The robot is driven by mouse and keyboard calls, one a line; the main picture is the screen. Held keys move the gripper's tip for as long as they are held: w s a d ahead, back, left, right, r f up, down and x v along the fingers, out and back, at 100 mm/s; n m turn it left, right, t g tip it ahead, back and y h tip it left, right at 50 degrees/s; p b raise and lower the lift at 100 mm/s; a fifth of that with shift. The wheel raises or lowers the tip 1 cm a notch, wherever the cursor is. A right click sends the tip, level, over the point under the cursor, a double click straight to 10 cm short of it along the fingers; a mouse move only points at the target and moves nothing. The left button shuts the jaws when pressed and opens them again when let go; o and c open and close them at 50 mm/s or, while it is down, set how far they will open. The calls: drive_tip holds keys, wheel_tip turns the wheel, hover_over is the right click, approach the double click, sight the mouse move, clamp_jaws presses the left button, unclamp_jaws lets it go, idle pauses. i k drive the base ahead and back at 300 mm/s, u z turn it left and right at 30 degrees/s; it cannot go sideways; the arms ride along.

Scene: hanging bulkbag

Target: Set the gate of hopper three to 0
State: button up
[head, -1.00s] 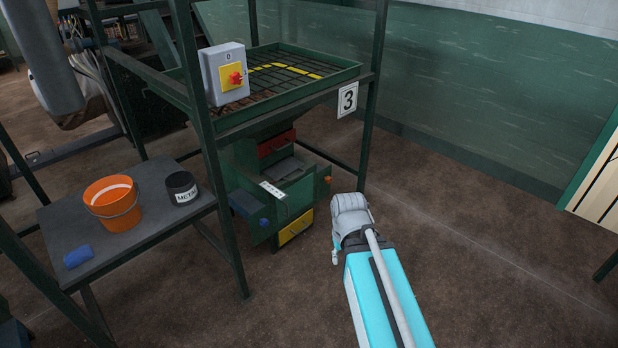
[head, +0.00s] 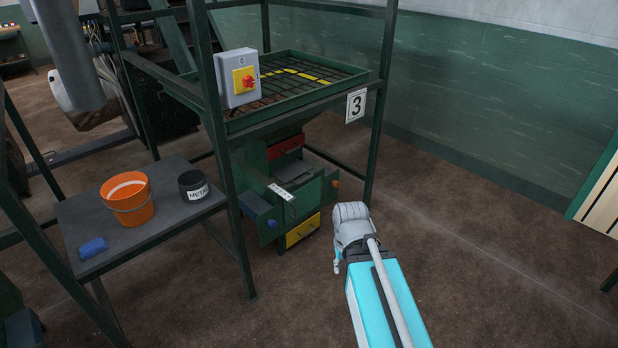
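Hopper three stands ahead as a green frame with a grated tray (head: 300,88) and a number 3 sign (head: 356,105) on its right front post. Below the tray is a green housing with a white scale strip (head: 281,191), which is probably the gate's scale; its marks are too small to read. A red part (head: 286,146), a yellow part (head: 302,230), a blue part (head: 258,207) and an orange knob (head: 335,184) show around it. My arm reaches in from the bottom right, its grey end right of the housing and apart from it.
A grey switch box (head: 237,77) with a red knob is on the left front post. A table (head: 150,240) at left holds an orange bucket (head: 128,205), a black METAL tub (head: 193,186) and a blue cloth (head: 92,248). The floor at right is clear.

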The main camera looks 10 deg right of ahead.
sight(294, 169)
drive_tip(key=u, duration=0.05)
drive_tip(key=i, duration=1)
